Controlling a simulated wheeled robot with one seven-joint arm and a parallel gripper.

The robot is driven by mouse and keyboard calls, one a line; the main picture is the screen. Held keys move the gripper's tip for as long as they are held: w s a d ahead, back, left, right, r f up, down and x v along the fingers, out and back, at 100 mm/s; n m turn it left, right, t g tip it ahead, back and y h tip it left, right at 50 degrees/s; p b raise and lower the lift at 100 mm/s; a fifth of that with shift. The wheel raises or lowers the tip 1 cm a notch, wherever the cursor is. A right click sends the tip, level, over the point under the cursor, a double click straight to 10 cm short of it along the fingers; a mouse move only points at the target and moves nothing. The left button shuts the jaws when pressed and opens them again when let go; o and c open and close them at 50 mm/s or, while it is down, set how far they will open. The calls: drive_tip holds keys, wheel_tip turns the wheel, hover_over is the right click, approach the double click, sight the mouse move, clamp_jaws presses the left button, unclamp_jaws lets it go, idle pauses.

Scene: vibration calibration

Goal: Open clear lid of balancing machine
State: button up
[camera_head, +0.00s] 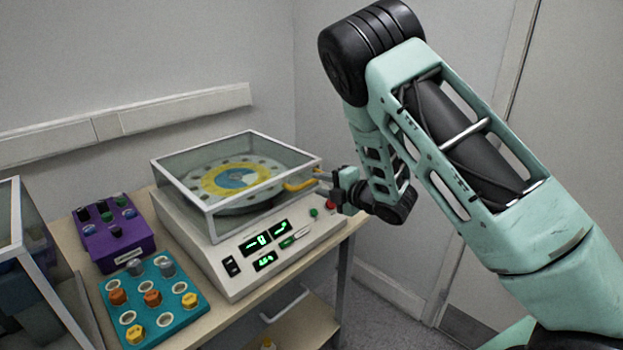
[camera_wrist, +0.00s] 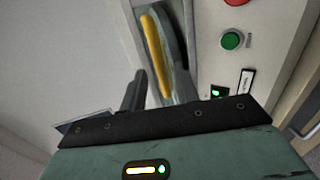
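The balancing machine (camera_head: 190,237) stands on the table with a display panel on its front. Its clear lid (camera_head: 209,213), a glass box with a pale frame, is down over a yellow and blue disc (camera_head: 236,179). A yellow handle (camera_head: 300,186) sticks out of the lid's right side; it also shows in the wrist view (camera_wrist: 155,55). My gripper (camera_head: 322,182) is at the lid's right side, by the handle's outer end. Its fingers are apart, and the handle lies ahead of them in the wrist view. Whether they touch it is unclear.
A purple box with knobs (camera_head: 137,240) and a teal tray with several pegs (camera_head: 177,318) are left of the machine. A glass-sided case (camera_head: 16,217) stands at far left. A red button (camera_wrist: 236,2) and a green button (camera_wrist: 232,40) are close to my gripper. A wall is behind.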

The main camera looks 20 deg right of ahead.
sight(313, 182)
drive_tip(key=shift+p+x, duration=0.3)
drive_tip(key=shift+x, duration=1.95)
clamp_jaws()
